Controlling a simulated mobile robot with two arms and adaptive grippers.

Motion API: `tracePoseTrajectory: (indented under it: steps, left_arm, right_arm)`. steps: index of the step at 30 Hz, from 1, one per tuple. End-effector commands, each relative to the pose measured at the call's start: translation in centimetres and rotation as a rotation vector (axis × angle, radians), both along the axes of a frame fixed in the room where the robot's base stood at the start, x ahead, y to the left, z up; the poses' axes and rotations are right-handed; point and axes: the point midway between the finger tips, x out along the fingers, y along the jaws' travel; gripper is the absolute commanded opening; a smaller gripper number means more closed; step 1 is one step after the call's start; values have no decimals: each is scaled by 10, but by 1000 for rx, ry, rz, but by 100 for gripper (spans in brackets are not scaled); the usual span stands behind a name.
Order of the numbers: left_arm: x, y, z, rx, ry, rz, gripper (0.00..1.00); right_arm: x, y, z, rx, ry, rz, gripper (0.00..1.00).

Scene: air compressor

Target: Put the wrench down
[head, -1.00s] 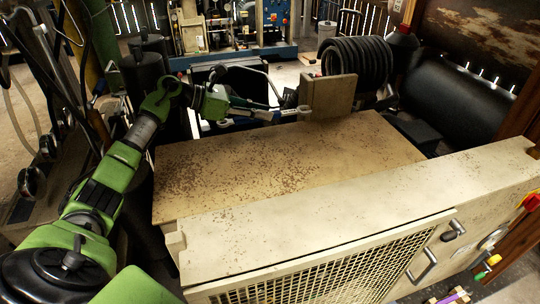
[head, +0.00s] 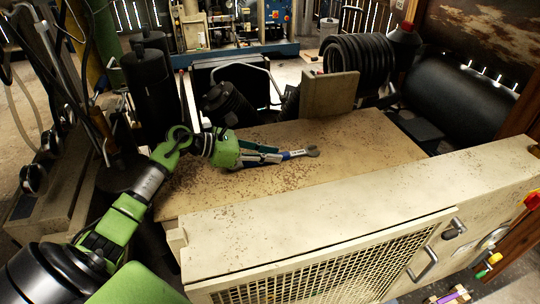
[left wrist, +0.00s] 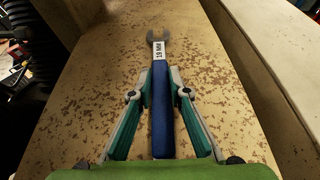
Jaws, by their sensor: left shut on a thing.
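The wrench has a blue handle and a grey open-ended head. It shows in the head view (head: 298,154) and in the left wrist view (left wrist: 160,95), where its label reads "19 MM". My left gripper (head: 268,155) is shut on the blue handle, with green and grey fingers on both sides in the left wrist view (left wrist: 160,90). The wrench is low over the rust-speckled tan panel (head: 350,130), its head pointing right and away from my gripper. I cannot tell whether it touches the panel. My right gripper is not in view.
The panel is bare around the wrench. A raised cream casing edge (head: 370,185) with a mesh grille (head: 320,275) borders it in front. An upright plate (head: 329,95) and a black coiled hose (head: 357,64) stand behind it.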

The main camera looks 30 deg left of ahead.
Motion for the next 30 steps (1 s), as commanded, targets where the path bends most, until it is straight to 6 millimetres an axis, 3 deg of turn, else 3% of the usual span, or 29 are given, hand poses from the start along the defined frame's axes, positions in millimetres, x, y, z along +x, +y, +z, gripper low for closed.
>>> tracePoseTrajectory:
  steps: [6, 7, 9, 21, 30]
  left_arm:
    - [0, 0, -1, 1, 0, 1, 0]
    - [0, 0, -2, 2, 2, 0, 19]
    - [0, 0, -1, 1, 1, 0, 34]
    - [-1, 1, 2, 1, 2, 0, 34]
    - [-38, 35, 19, 6, 6, 1, 34]
  right_arm:
    - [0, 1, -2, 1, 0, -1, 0]
    - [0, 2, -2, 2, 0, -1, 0]
    - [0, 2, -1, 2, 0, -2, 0]
    - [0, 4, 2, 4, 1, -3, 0]
    - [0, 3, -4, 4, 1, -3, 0]
